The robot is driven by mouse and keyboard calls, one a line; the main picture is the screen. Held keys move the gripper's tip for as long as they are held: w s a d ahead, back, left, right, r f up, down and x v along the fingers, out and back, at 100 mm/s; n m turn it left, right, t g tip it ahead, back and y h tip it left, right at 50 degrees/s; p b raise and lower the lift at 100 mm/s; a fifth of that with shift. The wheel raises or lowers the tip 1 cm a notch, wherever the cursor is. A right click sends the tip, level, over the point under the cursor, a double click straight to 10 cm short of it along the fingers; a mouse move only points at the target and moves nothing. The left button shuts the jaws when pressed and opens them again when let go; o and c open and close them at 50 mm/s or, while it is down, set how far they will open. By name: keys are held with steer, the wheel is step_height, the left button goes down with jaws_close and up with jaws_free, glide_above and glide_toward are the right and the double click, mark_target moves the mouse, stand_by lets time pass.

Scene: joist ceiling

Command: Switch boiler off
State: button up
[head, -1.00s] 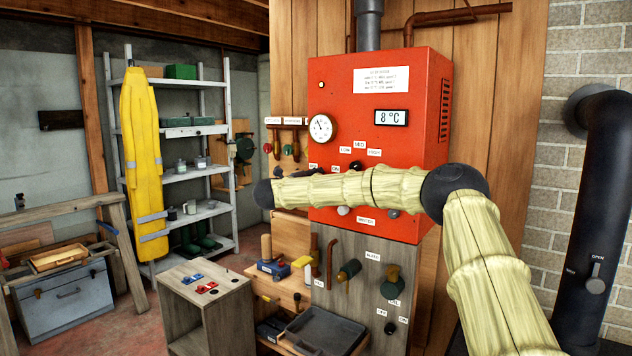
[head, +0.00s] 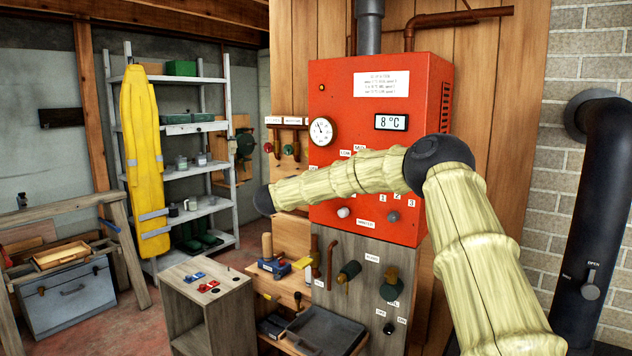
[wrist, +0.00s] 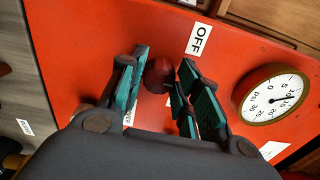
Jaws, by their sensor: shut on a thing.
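The boiler is a red box (head: 350,97) on the wooden wall, with a round gauge, a display reading 8 °C and several labelled knobs. In the wrist view, a dark red knob (wrist: 158,76) sits on the red panel beside an OFF label (wrist: 198,39). My gripper (wrist: 161,84) has its green-padded fingers on both sides of this knob and is shut on it. The gauge (wrist: 271,94) is to the right there. In the head view, my gripper and the knob are hidden behind my arm.
A white knob (head: 343,212) and a grey knob (head: 393,216) are low on the boiler front. A wooden panel with valves (head: 350,269) is below. A low cabinet (head: 205,300) stands left of it. A black pipe (head: 603,190) runs at the right.

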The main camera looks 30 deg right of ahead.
steer(key=shift+f+n, duration=0.1)
steer(key=shift+n, duration=0.3)
steer(key=o, duration=1)
steer(key=shift+w+a, duration=0.1)
steer(key=v, duration=1.2)
